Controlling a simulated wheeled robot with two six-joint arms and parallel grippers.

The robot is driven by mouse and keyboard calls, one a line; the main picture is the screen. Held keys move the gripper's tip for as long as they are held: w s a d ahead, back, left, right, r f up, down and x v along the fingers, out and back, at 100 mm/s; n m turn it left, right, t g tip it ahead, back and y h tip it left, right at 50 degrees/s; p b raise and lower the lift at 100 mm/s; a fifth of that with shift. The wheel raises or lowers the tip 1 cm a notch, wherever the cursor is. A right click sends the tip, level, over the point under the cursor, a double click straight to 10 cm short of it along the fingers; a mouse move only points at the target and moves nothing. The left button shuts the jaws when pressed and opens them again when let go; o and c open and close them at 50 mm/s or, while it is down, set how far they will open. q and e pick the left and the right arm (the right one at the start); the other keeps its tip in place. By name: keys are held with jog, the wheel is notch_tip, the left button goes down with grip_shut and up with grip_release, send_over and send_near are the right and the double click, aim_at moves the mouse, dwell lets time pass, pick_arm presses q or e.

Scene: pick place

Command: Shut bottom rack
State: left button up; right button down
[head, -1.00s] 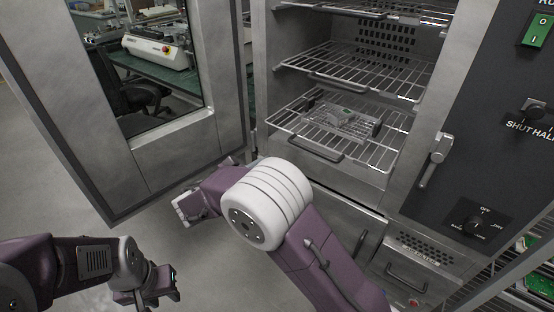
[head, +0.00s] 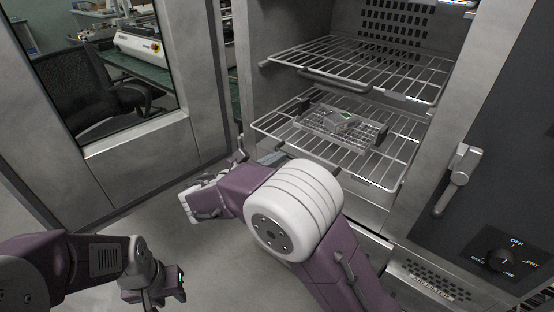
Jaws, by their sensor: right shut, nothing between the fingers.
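The bottom rack (head: 358,180) is a wire shelf in the open metal cabinet, sticking out a little past the cabinet's front. A wire basket (head: 362,135) with a small green-marked part lies on it. My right arm crosses in front of the rack's front left and hides part of its front edge. My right gripper (head: 240,160) is mostly hidden behind my own wrist, to the left of the rack; it is shut and empty. I cannot tell whether it touches the rack. My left gripper (head: 155,290) is low at the left, away from the rack; its fingers are unclear.
An upper wire rack (head: 350,70) sits above the bottom one. The cabinet door (head: 125,165) stands open at the left. A control panel with a lever handle (head: 455,180) and a dial (head: 503,262) is at the right. Clear floor lies between door and cabinet.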

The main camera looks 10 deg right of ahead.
aim_at(303, 139)
jog(key=w+d+p, duration=0.2)
jog(key=shift+d+r, duration=0.4)
jog(key=x, duration=0.2)
jog(key=p+x, duration=0.1)
jog(key=x, duration=0.2)
jog(key=shift+w+d+r+p, duration=0.3)
jog(key=shift+p, duration=0.1)
jog(key=shift+w+d, duration=0.2)
jog(key=shift+d, duration=0.05)
jog(key=shift+r, duration=0.1)
